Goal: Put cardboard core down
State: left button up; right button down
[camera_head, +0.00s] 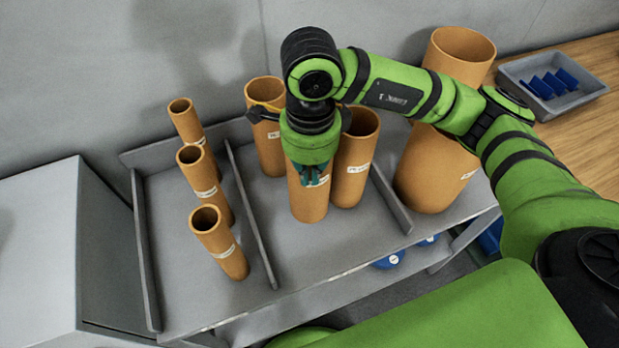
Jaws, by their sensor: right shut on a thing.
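A brown cardboard core (309,203) with a white label stands upright in the middle section of a grey divided shelf (290,262). My right gripper (311,172) is above and around its upper part and is shut on it; the gripper and wrist hide the core's top. Two similar medium cores stand close by in the same section, one behind to the left (269,150) and one right beside it (350,165). I cannot tell whether the held core's base touches the shelf. My left gripper is not in view.
Several thin cores (217,245) stand in the left section. A large core (428,182) stands in the right section. Low dividers (253,215) separate the sections. A grey tray (570,98) with blue pieces lies on a wooden surface. A grey cabinet (50,260) is at left.

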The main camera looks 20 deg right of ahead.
notch_tip(320, 180, down, 4)
jog(key=shift+w+f+p, duration=0.15)
jog(key=shift+p, duration=0.15)
jog(key=c, duration=1.5)
grip_release()
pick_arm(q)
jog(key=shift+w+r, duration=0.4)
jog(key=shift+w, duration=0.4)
pick_arm(e)
jog(key=shift+o, duration=0.5)
